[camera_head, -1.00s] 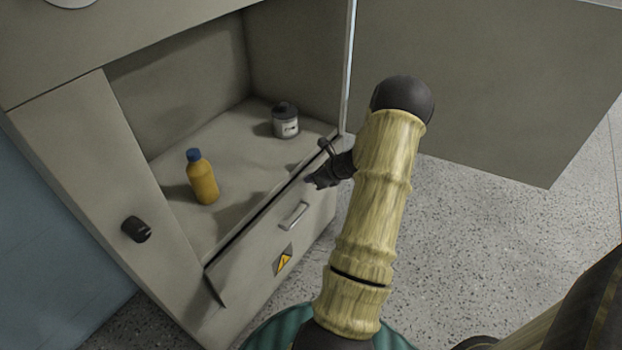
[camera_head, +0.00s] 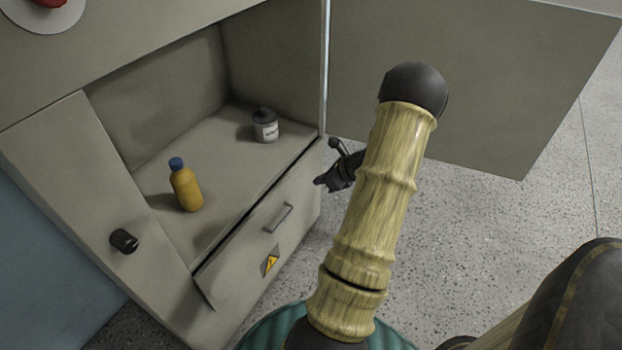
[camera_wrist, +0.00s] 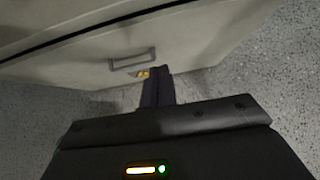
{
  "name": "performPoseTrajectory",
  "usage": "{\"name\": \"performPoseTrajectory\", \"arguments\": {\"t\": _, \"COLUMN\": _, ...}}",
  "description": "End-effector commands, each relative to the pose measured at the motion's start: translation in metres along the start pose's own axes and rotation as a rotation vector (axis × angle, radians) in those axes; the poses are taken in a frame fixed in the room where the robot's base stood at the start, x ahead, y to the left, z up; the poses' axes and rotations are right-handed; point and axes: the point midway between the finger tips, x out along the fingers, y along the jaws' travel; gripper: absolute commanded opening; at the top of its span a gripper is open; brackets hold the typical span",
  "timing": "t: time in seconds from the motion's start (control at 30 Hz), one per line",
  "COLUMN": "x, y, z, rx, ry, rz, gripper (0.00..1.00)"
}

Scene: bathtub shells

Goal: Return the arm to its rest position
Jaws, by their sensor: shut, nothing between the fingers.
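My gripper (camera_head: 322,182) is at the right end of the drawer front in the head view, partly hidden behind my arm. It is shut and empty. In the wrist view its closed dark fingers (camera_wrist: 157,72) point toward the drawer front below the handle. My arm is bent, with its elbow raised in the middle of the head view. Whether the fingers touch the drawer cannot be told, but a gap seems to show in the head view.
A cabinet compartment (camera_head: 225,150) stands open, holding a yellow bottle with a blue cap (camera_head: 186,188) and a grey-white jar (camera_head: 265,127). Below is a drawer (camera_head: 262,235) with a handle (camera_head: 277,218). An open door (camera_head: 470,80) is at right. Speckled floor (camera_head: 480,240) is clear.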

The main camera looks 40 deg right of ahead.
Motion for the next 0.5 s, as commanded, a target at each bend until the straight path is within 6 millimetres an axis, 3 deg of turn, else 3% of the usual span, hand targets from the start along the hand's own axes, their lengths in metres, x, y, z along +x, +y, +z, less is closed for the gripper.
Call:
{"name": "performPoseTrajectory", "arguments": {"t": 0.03, "x": -0.010, "y": 0.000, "z": 0.002, "rx": 0.000, "ry": 0.001, "rz": 0.000, "gripper": 0.00}}
{"name": "performPoseTrajectory", "arguments": {"t": 0.2, "x": -0.023, "y": 0.001, "z": 0.001, "rx": -0.002, "ry": 0.001, "rz": 0.002, "gripper": 0.00}}
{"name": "performPoseTrajectory", "arguments": {"t": 0.5, "x": -0.025, "y": 0.000, "z": -0.001, "rx": 0.001, "ry": 0.001, "rz": 0.000, "gripper": 0.00}}
